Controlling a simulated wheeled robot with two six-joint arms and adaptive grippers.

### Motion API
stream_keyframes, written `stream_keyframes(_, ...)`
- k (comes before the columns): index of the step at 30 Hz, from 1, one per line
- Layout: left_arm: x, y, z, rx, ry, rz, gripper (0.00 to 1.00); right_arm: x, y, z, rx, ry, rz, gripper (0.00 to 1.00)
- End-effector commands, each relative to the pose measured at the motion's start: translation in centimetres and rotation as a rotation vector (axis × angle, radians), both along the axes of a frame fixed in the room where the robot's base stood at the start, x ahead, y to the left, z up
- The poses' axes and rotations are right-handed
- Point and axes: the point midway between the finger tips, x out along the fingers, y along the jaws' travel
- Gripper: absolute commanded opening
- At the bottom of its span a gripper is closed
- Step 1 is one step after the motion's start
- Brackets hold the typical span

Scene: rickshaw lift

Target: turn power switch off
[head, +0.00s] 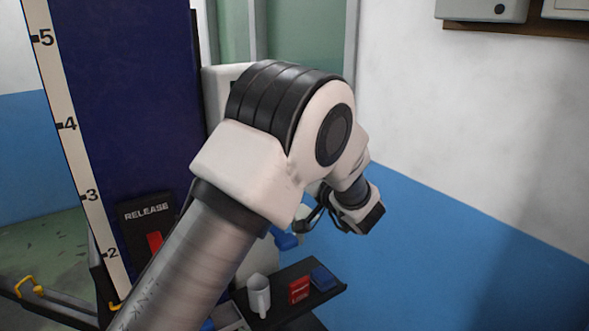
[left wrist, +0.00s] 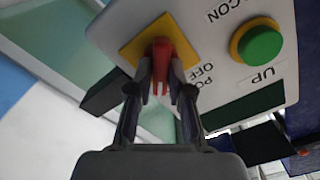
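The red power switch (left wrist: 161,55) sits on a yellow plate (left wrist: 135,47) on a pale control panel (left wrist: 205,25) in the left wrist view. In the head view my left arm crosses the middle. It hides the switch, and the left gripper is only partly visible near the wrist.
A green button (left wrist: 261,45) marked UP is beside the switch. A blue board with a RELEASE sign (head: 146,213) stands left.

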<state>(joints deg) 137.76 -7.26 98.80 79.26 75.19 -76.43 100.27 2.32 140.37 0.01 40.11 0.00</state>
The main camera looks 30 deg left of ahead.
Motion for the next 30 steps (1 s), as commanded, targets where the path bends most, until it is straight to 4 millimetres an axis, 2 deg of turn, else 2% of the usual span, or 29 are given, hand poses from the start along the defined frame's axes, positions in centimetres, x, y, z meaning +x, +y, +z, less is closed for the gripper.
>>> stream_keyframes(16, 0.0, 0.1, -0.4, -0.026, -0.048, 0.001, 0.00, 0.0, 0.0, -0.4, 0.000, 0.000, 0.001, 0.40)
stream_keyframes(23, 0.0, 0.1, -0.5, -0.078, -0.173, 0.001, 0.00, 0.0, 0.0, -1.3, 0.000, 0.000, 0.001, 0.40)
stream_keyframes(30, 0.0, 0.1, -0.8, -0.161, -0.369, 0.001, 0.00, 0.0, 0.0, -2.8, 0.000, 0.000, 0.001, 0.40)
